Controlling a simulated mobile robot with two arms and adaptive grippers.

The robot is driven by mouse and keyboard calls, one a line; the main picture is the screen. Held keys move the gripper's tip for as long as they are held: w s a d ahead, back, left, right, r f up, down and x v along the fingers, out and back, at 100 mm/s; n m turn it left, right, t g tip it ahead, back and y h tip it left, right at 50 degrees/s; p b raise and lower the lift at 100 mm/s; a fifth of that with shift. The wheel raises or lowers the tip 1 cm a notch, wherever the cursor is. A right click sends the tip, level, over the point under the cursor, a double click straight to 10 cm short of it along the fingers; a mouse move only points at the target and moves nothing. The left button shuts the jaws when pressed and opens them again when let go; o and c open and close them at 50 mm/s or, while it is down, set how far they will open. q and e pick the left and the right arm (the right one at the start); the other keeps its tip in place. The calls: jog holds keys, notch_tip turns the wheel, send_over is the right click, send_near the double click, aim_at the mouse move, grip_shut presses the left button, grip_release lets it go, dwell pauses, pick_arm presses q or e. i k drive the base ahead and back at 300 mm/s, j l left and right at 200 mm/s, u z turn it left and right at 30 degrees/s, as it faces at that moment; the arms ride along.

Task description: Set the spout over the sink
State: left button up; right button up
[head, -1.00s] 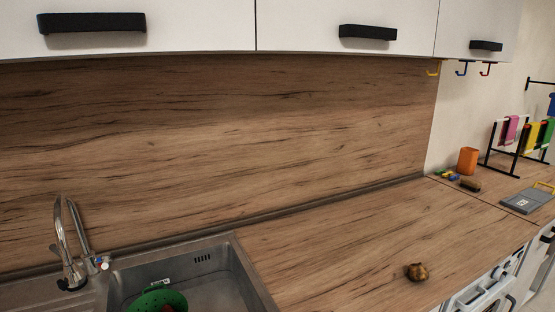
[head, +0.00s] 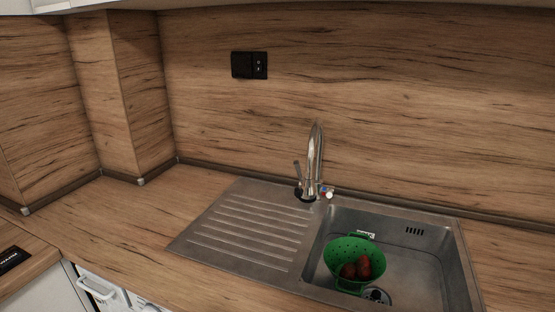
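The chrome tap with its curved spout (head: 317,150) stands at the back edge of the sink unit, between the drainboard and the basin. The spout looks nearly edge-on, arching up and toward me; I cannot tell exactly what its tip is over. The steel sink basin (head: 420,262) is to the right. It holds a green colander (head: 338,252) with dark red round items (head: 364,266). Neither of my grippers is in view.
The ribbed drainboard (head: 245,232) left of the basin is bare. The wooden counter (head: 150,215) further left is clear. A black socket (head: 249,65) is on the splashback. A boxed-out wall corner (head: 135,95) stands at the left. White drawer fronts (head: 105,292) are below the counter.

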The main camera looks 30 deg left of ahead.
aim_at(316, 137)
jog(key=u, duration=0.85)
